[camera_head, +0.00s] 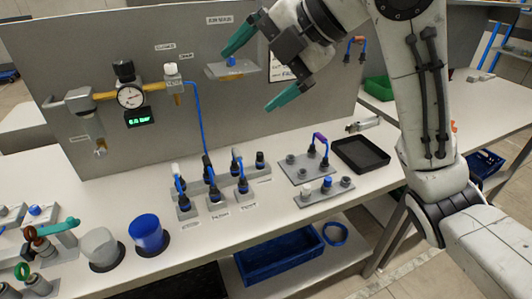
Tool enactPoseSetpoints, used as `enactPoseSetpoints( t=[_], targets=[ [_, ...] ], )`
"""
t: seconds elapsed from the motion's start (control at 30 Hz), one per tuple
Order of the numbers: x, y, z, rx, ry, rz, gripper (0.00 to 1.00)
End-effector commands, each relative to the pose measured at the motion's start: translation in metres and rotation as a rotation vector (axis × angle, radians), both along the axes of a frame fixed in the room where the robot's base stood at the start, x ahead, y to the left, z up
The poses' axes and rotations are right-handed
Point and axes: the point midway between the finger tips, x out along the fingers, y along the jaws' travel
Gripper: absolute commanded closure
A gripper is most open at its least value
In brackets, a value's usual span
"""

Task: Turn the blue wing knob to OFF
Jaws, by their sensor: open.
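A small blue piece (231,61) stands on a grey plate (248,71) fixed to the upright panel, below a white label; it looks like the blue wing knob. Its wings, its setting and any OFF mark are too small to read. My gripper (246,82) is open, with teal fingers spread wide and nothing between them. In the picture, one fingertip lies just above the blue piece and the other lies below and right of the plate. I cannot tell how far the fingers are in front of it.
A pressure gauge (131,96) with a green display is on the panel at left. Below, the white bench holds hose fittings (213,190), a blue cup (147,232), a white cup (100,248) and a black tray (361,153). A blue hose (199,115) hangs from the panel.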

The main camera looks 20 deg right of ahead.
Motion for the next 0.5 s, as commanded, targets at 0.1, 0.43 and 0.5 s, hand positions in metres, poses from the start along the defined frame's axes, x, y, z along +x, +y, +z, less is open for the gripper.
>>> enactPoseSetpoints(
  t=[0.1, 0.43, 0.5],
  targets=[
    [0.004, 0.001, -0.015, 0.084, 0.042, -0.062, 0.0],
    [0.01, 0.0, -0.061, 0.291, 0.168, -0.255, 0.0],
    [0.011, -0.001, -0.071, 0.33, 0.198, -0.297, 0.0]
  ],
)
